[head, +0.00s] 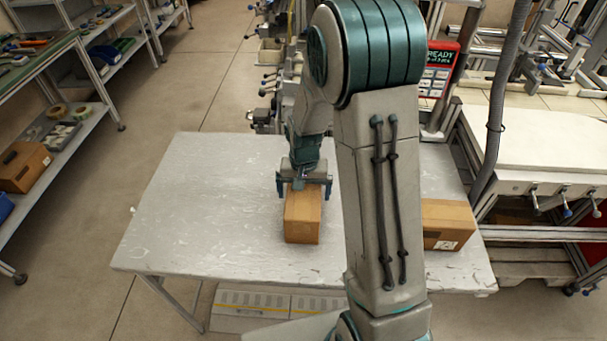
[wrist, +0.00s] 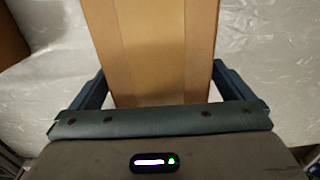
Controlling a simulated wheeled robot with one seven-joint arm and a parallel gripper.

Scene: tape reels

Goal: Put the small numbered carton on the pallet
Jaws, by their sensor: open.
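A small brown carton (head: 302,222) with a lighter tape strip stands on the grey-white table (head: 205,200). It also fills the middle of the wrist view (wrist: 162,50). My gripper (head: 304,190) is open above the carton's far end. A second brown carton (head: 447,224) with a white label stands at the table's right, partly hidden behind my arm. I can read no number on either carton. I cannot clearly make out the pallet.
A shelf rack (head: 85,130) with tools, tape rolls and a brown box (head: 22,166) stands at the left. A white-topped workbench (head: 540,150) with clamps is at the right. The table's left half is clear. A flat yellow-striped panel (head: 265,303) lies below the table.

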